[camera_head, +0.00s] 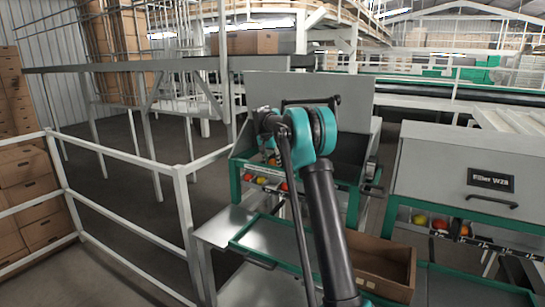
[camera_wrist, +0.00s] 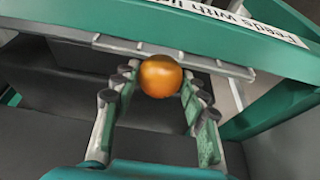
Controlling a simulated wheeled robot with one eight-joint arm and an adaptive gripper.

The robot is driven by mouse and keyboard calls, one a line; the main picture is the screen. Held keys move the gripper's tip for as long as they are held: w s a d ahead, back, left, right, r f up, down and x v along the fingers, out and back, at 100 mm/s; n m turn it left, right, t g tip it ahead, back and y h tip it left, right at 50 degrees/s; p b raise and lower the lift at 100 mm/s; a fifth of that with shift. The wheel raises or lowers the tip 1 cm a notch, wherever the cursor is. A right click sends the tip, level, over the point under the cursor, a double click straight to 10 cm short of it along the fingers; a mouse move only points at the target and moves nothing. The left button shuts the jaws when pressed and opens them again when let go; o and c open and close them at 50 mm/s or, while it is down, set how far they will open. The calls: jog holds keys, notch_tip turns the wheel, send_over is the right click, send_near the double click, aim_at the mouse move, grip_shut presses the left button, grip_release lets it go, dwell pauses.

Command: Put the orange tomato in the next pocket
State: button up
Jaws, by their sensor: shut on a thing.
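The orange tomato (camera_wrist: 160,76) is between the two fingers of my gripper (camera_wrist: 160,82) in the wrist view, near the fingertips. My gripper is shut on it, one finger on each side. Behind it in that view are a grey metal strip and a green frame beam with a printed label. In the head view my arm hides most of my gripper and the held tomato. A row of pockets at the left machine's front shows a yellow tomato (camera_head: 262,180) and a red tomato (camera_head: 284,186); my arm covers part of this row.
An open brown box (camera_head: 382,266) stands below the left machine, to the right of my arm. The Filler W23 machine (camera_head: 459,175) is at right, with red and yellow tomatoes in its front. A white railing (camera_head: 120,176) runs along the left, with stacked cartons (camera_head: 28,195) beyond.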

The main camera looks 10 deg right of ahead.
jog(key=shift+f, duration=2.6)
jog(key=shift+s+a, duration=0.15)
jog(key=shift+s, duration=0.1)
jog(key=o, duration=0.9)
jog(key=shift+v, duration=6.05)
